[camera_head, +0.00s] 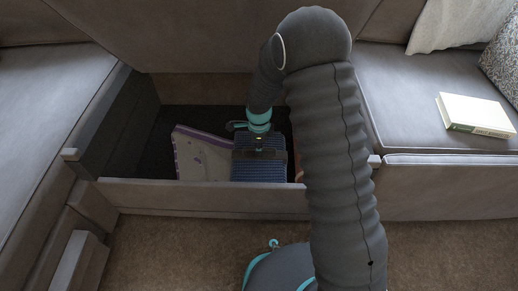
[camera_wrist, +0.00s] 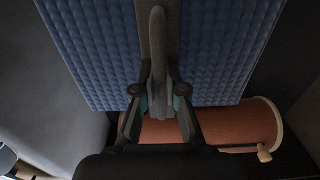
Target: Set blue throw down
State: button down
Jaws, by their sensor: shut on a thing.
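The blue throw (camera_head: 257,166) is a folded, textured blue block with a dark band around it. It is down inside the open storage compartment of the sofa (camera_head: 210,195). In the wrist view the blue throw (camera_wrist: 95,45) fills the upper middle, with the dark band running down its centre. My gripper (camera_wrist: 160,95) is shut on the throw at the band. In the head view my gripper (camera_head: 259,142) is above the throw, within the compartment. Whether the throw touches the compartment floor is hidden.
A pale board-like box with purple edging (camera_head: 203,155) leans left of the throw. An orange-brown cylinder (camera_wrist: 215,125) with a pale rim lies beside the throw. Seat cushions flank the compartment; a book (camera_head: 475,114) lies on the right one. The raised lid stands behind.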

jog(key=shift+f+b, duration=0.4)
jog(key=shift+f, duration=0.15)
jog(key=c, duration=1.2)
grip_release()
jog(key=shift+r, duration=0.1)
notch_tip(320, 180, up, 13)
jog(key=p, duration=0.2)
jog(key=shift+r+p, duration=0.1)
jog(key=shift+p, duration=0.3)
jog(key=s+d+r+n+t, duration=0.1)
jog(key=s+d+r+n, duration=0.35)
jog(key=r, duration=0.45)
jog(key=s+d+r+n+t, duration=0.2)
jog(key=s+d+r+n, duration=0.3)
jog(key=r, duration=0.3)
jog(key=s+d+r+n+t, duration=0.1)
jog(key=s+d+n, duration=0.1)
jog(key=s, duration=0.4)
jog(key=s+d+r+n, duration=0.2)
jog(key=s+n, duration=0.2)
jog(key=s, duration=0.2)
jog(key=s+d+r+n+t, duration=0.1)
jog(key=s+r+n, duration=0.1)
jog(key=s, duration=0.4)
jog(key=shift+s+d+r+n+t, duration=0.2)
jog(key=shift+d+n+t, duration=0.1)
jog(key=shift+d+n, duration=0.15)
